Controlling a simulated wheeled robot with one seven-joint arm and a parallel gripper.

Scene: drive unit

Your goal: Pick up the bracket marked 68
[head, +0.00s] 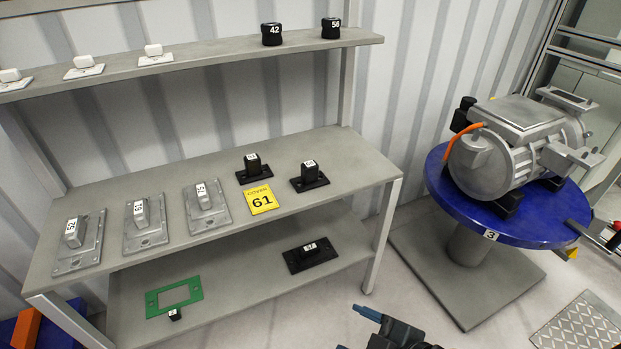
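Three black brackets with small white labels are in view, and I cannot read their numbers surely, so I cannot tell which is marked 68. One bracket (253,169) stands on the middle shelf behind the yellow card. Another bracket (309,177) stands to its right, near the shelf's right end. A third bracket (311,255) lies on the lower shelf at the right. My gripper (354,330) shows only in part at the bottom edge, low in front of the shelves and away from all brackets. Its fingertips appear apart, with nothing seen between them.
Several grey plates with labelled blocks (145,226) stand on the middle shelf, beside a yellow card 61 (258,199). A green frame (174,296) lies on the lower shelf. Black knobs (271,34) stand on the top shelf. A motor (520,140) sits on a blue round table (470,217) at right.

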